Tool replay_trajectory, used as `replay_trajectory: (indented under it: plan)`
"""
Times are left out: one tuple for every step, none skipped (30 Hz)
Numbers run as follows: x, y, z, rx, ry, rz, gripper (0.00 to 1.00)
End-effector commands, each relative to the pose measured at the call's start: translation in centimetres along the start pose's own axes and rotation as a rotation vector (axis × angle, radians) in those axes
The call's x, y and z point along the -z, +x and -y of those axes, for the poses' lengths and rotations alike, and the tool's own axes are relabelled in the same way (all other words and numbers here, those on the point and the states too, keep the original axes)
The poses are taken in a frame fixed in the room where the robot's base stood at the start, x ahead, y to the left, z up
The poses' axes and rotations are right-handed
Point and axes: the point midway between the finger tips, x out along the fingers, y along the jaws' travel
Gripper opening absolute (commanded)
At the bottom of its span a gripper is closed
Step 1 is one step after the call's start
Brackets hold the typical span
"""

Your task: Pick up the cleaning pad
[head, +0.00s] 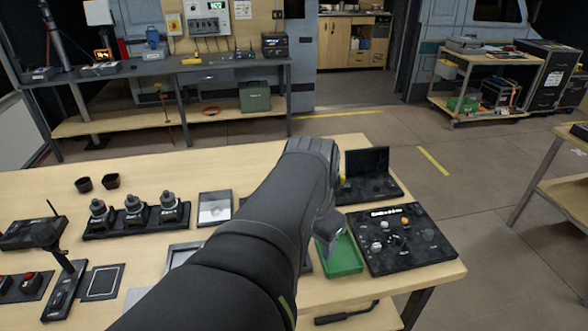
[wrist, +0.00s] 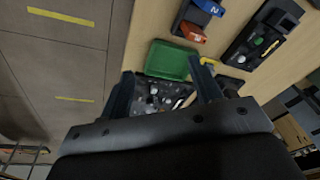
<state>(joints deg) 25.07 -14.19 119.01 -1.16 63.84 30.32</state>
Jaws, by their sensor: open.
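A shallow green piece that looks like a tray (head: 342,258) lies near the table's front right. It also shows in the wrist view (wrist: 168,60), just beyond my fingers. I cannot clearly pick out a separate cleaning pad; whether the green piece is it, I cannot tell. My gripper (head: 330,228) is above the green piece's far left part in the head view, partly hidden behind my wrist. In the wrist view my gripper (wrist: 163,88) is open, with nothing held between its fingers. My arm hides the table left of the green piece.
A black panel with knobs (head: 405,240) stands right beside the green piece; it shows between my fingers in the wrist view. A black open case (head: 370,175) is behind it. Blue (wrist: 208,7) and orange (wrist: 190,31) blocks lie close by. Black knobbed fixtures (head: 135,214) stand left.

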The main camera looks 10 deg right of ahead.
Motion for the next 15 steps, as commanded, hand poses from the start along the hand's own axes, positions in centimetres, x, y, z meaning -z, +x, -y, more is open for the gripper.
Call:
replay_trajectory:
  plan:
    - [1.6,-0.2,1.0,-0.007,0.036,0.014,0.58]
    - [2.5,-0.3,1.5,-0.011,0.061,0.021,0.58]
    - [3.7,-0.4,2.2,-0.016,0.094,0.031,0.58]
    - [4.6,-0.5,2.7,-0.020,0.119,0.037,0.58]
    - [5.4,-0.5,3.2,-0.024,0.143,0.043,0.58]
    - [6.6,-0.5,3.9,-0.031,0.176,0.053,0.58]
    - [7.5,-0.4,4.4,-0.035,0.200,0.059,0.58]
    - [8.4,-0.3,4.9,-0.040,0.225,0.065,0.58]
    - [9.5,-0.2,5.6,-0.047,0.257,0.074,0.58]
    - [10.4,0.0,6.1,-0.052,0.282,0.080,0.58]
    - [11.2,0.1,6.6,-0.057,0.307,0.086,0.58]
    - [12.3,0.4,7.3,-0.065,0.339,0.094,0.58]
    - [13.2,0.7,7.8,-0.071,0.363,0.099,0.58]
    - [14.0,0.9,8.3,-0.077,0.387,0.105,0.58]
    - [15.1,1.4,8.9,-0.085,0.419,0.113,0.58]
